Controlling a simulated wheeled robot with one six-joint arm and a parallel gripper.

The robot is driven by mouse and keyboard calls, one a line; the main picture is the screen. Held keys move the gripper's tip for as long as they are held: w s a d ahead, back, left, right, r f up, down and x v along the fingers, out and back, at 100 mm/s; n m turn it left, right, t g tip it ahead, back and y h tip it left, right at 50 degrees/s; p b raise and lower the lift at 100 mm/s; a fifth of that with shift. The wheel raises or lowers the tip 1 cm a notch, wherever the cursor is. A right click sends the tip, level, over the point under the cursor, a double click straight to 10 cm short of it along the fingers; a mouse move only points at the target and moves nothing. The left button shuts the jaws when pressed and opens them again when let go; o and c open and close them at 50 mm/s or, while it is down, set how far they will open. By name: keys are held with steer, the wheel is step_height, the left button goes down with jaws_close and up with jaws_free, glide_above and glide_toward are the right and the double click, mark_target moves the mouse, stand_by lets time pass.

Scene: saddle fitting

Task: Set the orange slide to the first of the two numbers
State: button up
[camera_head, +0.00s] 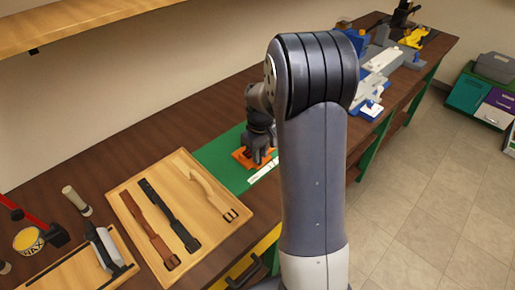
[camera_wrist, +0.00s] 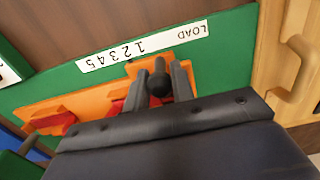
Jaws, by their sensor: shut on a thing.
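The orange slide (camera_wrist: 205,76) lies on the green board (camera_wrist: 235,50) in the wrist view, beside a white scale strip (camera_wrist: 110,60). The strip reads LOAD and 1 to 5, upside down in this view. My gripper (camera_wrist: 161,82) is shut on the slide's black knob (camera_wrist: 159,84), one finger on each side. In the head view my gripper (camera_head: 259,147) is over the orange parts (camera_head: 240,158), which it partly hides.
Another orange part (camera_wrist: 35,115) with red pieces lies left of the slide. A second white label (camera_wrist: 8,73) is cut off at the left edge. A wooden board with straps (camera_head: 133,185) stands left of the green board (camera_head: 212,152); blue and white equipment (camera_head: 375,70) stands farther along the bench.

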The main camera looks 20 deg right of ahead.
steer(key=o, duration=0.7)
steer(key=shift+a, duration=0.1)
steer(key=shift+r+p, duration=2.3)
steer(key=shift+r, duration=0.75)
steer(key=shift+s+f, duration=0.1)
